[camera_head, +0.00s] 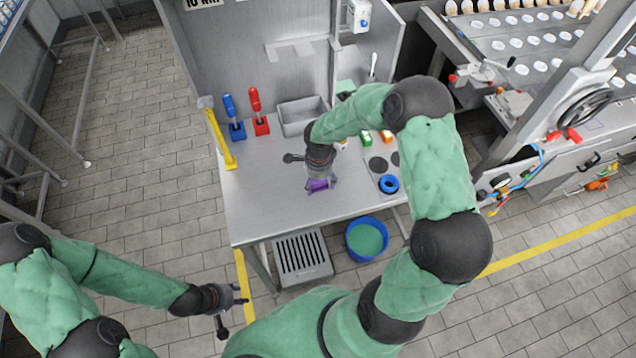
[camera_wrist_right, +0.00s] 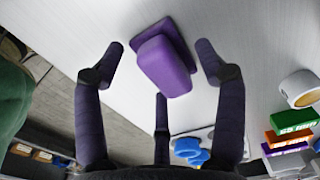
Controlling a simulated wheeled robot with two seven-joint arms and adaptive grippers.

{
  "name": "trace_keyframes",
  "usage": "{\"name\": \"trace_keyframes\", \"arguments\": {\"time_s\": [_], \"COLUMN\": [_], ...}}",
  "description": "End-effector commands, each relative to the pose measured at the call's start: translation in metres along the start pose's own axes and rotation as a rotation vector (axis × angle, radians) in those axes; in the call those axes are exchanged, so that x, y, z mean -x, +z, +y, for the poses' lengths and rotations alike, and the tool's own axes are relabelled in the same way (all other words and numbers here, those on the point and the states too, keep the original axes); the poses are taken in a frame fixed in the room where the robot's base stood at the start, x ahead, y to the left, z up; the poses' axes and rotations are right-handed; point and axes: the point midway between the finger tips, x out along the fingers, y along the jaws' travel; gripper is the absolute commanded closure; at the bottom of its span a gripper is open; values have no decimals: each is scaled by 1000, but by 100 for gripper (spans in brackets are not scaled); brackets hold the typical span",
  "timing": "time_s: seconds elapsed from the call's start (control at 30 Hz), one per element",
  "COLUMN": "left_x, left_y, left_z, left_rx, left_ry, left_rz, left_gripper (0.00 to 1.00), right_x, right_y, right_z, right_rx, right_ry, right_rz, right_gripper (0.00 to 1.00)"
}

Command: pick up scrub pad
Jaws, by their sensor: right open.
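The scrub pad is a purple block with a wider base plate (camera_wrist_right: 162,62), lying on the grey metal table (camera_head: 265,205). In the head view the purple pad (camera_head: 318,186) shows just below my right gripper (camera_head: 322,180). In the right wrist view my right gripper (camera_wrist_right: 160,75) is open, its dark fingers spread around the pad with visible gaps on both sides. The pad is not held. My left gripper (camera_head: 232,312) is empty, over the floor in front of the table, its fingers spread apart.
A blue ring (camera_head: 389,184) and small coloured boxes (camera_head: 365,137) are right of the pad. A grey bin (camera_head: 300,115), red brush (camera_head: 256,105) and blue brush (camera_head: 231,110) stand behind. A yellow tool (camera_head: 219,140) is at the left edge. A blue bucket (camera_head: 367,226) is on the floor.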

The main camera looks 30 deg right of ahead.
Motion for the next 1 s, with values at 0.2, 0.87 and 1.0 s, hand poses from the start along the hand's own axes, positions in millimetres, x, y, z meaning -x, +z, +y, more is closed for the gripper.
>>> {"name": "trace_keyframes", "arguments": {"time_s": [0.2, 0.87, 1.0], "left_x": [0, 1, 2], "left_y": [0, 0, 0], "left_z": [0, 0, 1], "left_rx": [0, 0, 0], "left_ry": [0, 0, 0], "left_rz": [0, 0, 0], "left_gripper": [60, 60, 60], "right_x": [1, 10, 27], "right_y": [0, 0, 0], "right_z": [0, -1, -1], "right_rx": [0, 0, -1], "right_ry": [0, -2, -4], "right_rz": [0, 1, 0], "right_gripper": [57, 90, 90]}}
